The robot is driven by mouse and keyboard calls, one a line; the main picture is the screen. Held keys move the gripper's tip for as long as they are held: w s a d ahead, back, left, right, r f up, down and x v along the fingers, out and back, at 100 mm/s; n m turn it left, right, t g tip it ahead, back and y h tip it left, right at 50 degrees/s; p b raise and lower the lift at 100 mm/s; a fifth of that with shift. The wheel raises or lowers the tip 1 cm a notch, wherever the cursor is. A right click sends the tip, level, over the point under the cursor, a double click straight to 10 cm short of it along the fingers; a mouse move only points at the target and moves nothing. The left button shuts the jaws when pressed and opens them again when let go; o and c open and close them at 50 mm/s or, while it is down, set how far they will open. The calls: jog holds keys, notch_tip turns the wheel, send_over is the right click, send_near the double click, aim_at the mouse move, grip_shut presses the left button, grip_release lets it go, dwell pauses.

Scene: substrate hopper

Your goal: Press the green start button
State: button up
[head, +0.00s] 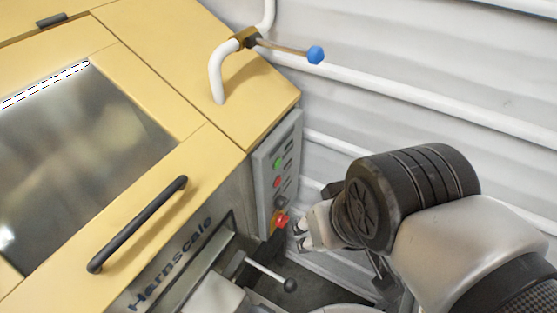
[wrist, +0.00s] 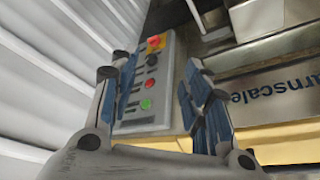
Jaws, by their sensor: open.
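The green start button (head: 278,163) is the top button on the grey control panel (head: 263,190) on the side of the yellow machine. A red button (head: 277,182), a dark knob (head: 280,199) and a larger red knob on yellow (head: 281,221) sit below it. In the wrist view the green button (wrist: 146,104) shows between the fingers, at the panel's near end. My gripper (head: 301,236) is open and empty. In the head view it is to the right of the panel's lower end, beside the larger red knob. I cannot tell its exact distance from the panel.
A black handle (head: 137,224) runs along the yellow machine's front lid. A lever with a dark ball (head: 289,285) sticks out below the panel. A white pipe with a blue-ended valve lever (head: 316,55) is above. A corrugated white wall (head: 420,60) stands behind.

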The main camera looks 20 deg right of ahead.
grip_shut()
dwell(0.3)
dwell(1.2)
